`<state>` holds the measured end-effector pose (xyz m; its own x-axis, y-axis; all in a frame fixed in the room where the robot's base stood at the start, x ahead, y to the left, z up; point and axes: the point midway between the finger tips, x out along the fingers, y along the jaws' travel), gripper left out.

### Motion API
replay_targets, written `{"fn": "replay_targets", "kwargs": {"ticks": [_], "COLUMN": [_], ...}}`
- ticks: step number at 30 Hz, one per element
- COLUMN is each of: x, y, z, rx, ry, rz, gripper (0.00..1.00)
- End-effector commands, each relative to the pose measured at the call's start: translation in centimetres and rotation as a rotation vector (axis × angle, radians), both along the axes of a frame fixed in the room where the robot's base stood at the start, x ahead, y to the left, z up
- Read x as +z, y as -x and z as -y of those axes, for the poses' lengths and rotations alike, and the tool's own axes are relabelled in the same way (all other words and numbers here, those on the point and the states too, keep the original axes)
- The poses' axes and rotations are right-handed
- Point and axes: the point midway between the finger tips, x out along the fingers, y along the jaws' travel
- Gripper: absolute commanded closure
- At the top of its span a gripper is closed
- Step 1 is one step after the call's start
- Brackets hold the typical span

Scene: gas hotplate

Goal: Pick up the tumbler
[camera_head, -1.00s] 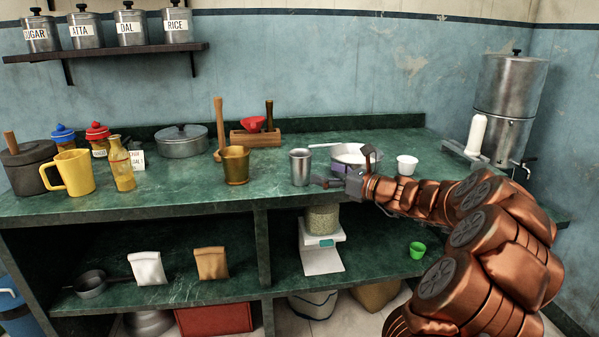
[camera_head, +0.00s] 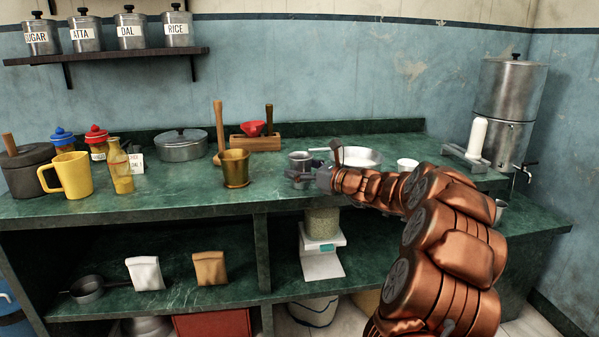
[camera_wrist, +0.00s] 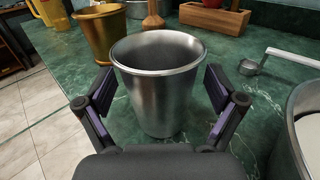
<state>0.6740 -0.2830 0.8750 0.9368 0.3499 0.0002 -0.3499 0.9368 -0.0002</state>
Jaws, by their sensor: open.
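The tumbler (camera_wrist: 158,88) is a plain steel cup standing upright on the green marble counter. In the head view the tumbler (camera_head: 300,158) shows only its upper part; my gripper hides the rest. My gripper (camera_wrist: 160,100) is open, with one finger on each side of the tumbler in the wrist view. Small gaps of green counter show between the fingers and its wall, so it is not held. In the head view my gripper (camera_head: 302,178) is low over the counter, reaching in from the right.
A brass mortar (camera_head: 236,170) stands left of the tumbler. A wooden box (camera_head: 262,143) is behind. The counter's front edge (camera_head: 285,203) is close to my gripper.

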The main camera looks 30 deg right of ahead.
Motion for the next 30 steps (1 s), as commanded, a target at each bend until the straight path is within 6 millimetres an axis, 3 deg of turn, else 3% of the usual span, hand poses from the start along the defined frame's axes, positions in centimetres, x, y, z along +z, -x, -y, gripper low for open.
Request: {"fn": "replay_targets", "kwargs": {"ticks": [3, 21, 30], "x": [0.02, 0.01, 0.23], "y": [0.03, 0.05, 0.04], "z": [0.01, 0.02, 0.00], "rx": [0.000, 0.000, 0.000], "ry": [0.000, 0.000, 0.000], "rz": [0.000, 0.000, 0.000], "gripper": [0.09, 0.71, 0.73]}}
